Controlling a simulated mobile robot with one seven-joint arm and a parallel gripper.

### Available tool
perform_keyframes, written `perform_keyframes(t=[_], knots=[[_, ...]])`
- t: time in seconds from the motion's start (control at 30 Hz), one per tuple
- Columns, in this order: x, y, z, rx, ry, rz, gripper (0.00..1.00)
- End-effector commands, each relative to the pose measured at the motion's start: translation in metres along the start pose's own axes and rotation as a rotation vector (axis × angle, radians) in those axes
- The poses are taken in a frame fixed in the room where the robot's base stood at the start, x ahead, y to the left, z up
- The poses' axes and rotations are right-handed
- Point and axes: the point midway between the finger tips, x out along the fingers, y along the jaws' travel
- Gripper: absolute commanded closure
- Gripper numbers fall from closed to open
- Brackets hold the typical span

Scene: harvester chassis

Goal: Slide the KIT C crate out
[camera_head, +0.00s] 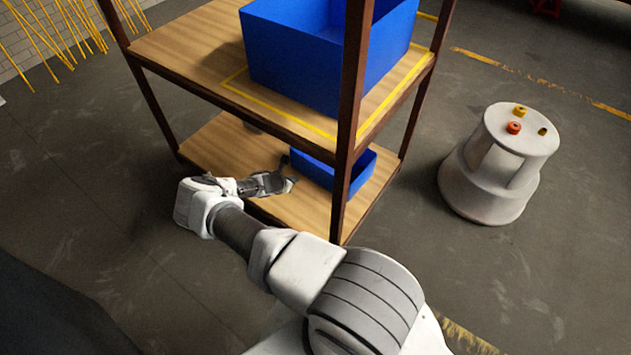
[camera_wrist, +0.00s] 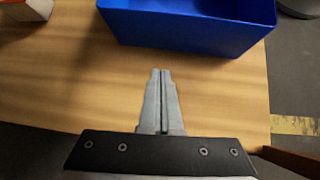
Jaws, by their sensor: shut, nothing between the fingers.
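A small blue crate (camera_head: 314,172) sits on the lower wooden shelf (camera_head: 215,145), partly behind a brown rack post. A larger blue crate (camera_head: 292,62) stands on the upper shelf. I can read no KIT C label on either. My gripper (camera_head: 290,184) is low over the lower shelf, just left of the small crate. In the wrist view a blue crate (camera_wrist: 190,28), seemingly the small one, lies ahead of my gripper (camera_wrist: 161,72). The fingers are together and empty, and a strip of bare wood shows between their tips and the crate wall.
The rack post (camera_head: 349,110) rises close to the small crate. The upper shelf board (camera_head: 190,50) overhangs the lower shelf. A white and orange box (camera_wrist: 26,9) stands at the wrist view's top left. A round step stool (camera_head: 490,165) with several small parts stands right of the rack.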

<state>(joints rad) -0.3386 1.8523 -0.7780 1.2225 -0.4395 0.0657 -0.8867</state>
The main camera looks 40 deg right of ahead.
Motion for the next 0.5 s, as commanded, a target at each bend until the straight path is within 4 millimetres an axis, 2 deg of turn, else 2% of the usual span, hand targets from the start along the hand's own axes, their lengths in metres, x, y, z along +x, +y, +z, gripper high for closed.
perform_keyframes(t=[0.13, 0.3, 0.37, 0.5], knots=[[-0.009, -0.019, -0.010, -0.007, -0.021, -0.081, 1.00], [-0.013, -0.030, -0.017, -0.012, -0.022, -0.125, 1.00], [-0.010, -0.032, -0.018, -0.012, -0.022, -0.130, 1.00], [0.007, -0.034, -0.018, -0.010, -0.022, -0.131, 1.00]])
